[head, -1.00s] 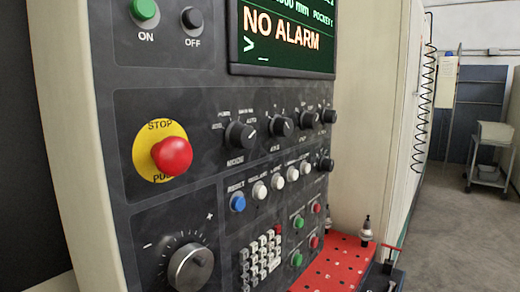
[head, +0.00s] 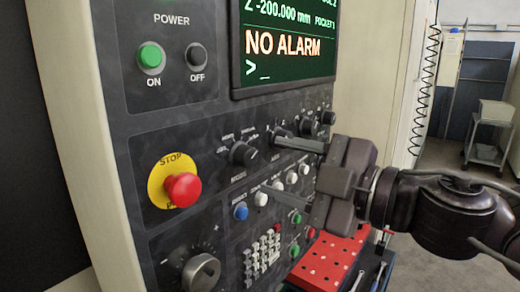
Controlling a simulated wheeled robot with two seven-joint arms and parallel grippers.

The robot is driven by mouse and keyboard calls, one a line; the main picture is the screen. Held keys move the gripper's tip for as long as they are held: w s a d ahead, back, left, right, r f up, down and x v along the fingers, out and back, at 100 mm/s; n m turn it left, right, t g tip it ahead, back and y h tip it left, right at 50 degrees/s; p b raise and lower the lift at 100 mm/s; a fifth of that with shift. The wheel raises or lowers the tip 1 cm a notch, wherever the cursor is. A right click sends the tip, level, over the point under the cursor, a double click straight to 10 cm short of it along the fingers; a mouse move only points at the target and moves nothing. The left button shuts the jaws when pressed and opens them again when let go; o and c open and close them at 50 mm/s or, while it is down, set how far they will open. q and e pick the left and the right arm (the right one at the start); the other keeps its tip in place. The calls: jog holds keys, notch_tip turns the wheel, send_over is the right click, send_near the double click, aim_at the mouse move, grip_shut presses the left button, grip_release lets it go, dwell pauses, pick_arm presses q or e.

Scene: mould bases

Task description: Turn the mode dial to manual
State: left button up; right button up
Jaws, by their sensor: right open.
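The black mode dial (head: 243,154) is on the dark control panel, right of the red stop button, with "MODE" printed below it. The small labels around it are too blurred to read surely, and I cannot tell its exact setting. My right gripper (head: 280,176) has come in from the right, with its two fingers apart, one above the other, pointing left at the panel. The fingertips are just right of the mode dial, and no contact with it shows. The gripper partly covers the axis dial (head: 281,133) area. My left gripper is out of view.
A red stop button (head: 183,189) is left of the dial. White push buttons (head: 261,198) and a blue one (head: 241,211) lie below. More dials (head: 309,125) are to the right. A screen (head: 287,42) reads "NO ALARM". A red perforated board (head: 328,262) is at lower right.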

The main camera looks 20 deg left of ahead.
aim_at(251, 159)
jog(key=p+x, duration=0.1)
jog(key=x, duration=0.4)
jog(key=shift+p, duration=0.3)
jog(key=shift+c, duration=0.3)
jog(key=c, duration=0.9)
jog(key=shift+f+n+b, duration=0.15)
jog(key=shift+n+b, duration=0.55)
jog(key=shift+b, duration=0.25)
jog(key=n+b, duration=0.3)
jog(key=shift+n+b, duration=1.75)
jog(key=shift+n, duration=0.05)
